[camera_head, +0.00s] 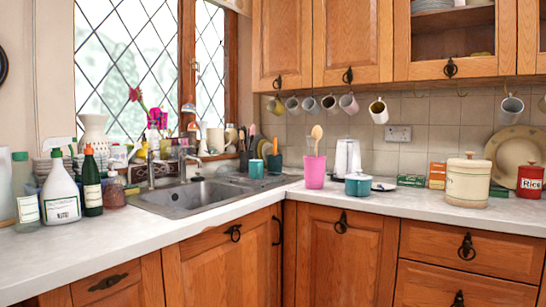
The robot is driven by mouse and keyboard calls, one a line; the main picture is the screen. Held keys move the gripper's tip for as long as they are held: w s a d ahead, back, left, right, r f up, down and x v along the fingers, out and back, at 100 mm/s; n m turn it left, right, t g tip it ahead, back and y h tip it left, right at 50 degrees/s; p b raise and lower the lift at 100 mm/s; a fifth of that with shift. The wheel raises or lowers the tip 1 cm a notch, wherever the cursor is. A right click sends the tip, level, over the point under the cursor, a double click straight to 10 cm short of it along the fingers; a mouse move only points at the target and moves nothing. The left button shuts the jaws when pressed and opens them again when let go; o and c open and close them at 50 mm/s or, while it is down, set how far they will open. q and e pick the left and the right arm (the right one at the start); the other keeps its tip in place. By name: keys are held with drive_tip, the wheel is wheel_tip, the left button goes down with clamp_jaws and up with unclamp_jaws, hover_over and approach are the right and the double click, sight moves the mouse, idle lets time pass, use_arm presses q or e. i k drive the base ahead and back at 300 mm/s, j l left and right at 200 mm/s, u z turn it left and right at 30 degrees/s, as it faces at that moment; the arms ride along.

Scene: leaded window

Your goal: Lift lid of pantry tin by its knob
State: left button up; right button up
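A cream tin (467,186) stands upright on the right-hand counter. Its cream lid (467,164) is on, with a small knob (469,155) at the top centre. The front bears faint marks too small to read. A smaller red tin (530,181) marked "Rice" stands to its right, also with a knob on top. Neither of my grippers shows in the head view.
A teal lidded pot (358,185) and a pink cup (315,172) with utensils stand left of the cream tin. Small boxes (437,175) and a round plate (516,154) are behind it. Mugs (378,111) hang above. Counter in front of the tin (430,205) is clear.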

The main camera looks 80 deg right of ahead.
sight(469, 162)
drive_tip(key=l+z, duration=0.1)
drive_tip(key=z, duration=3.55)
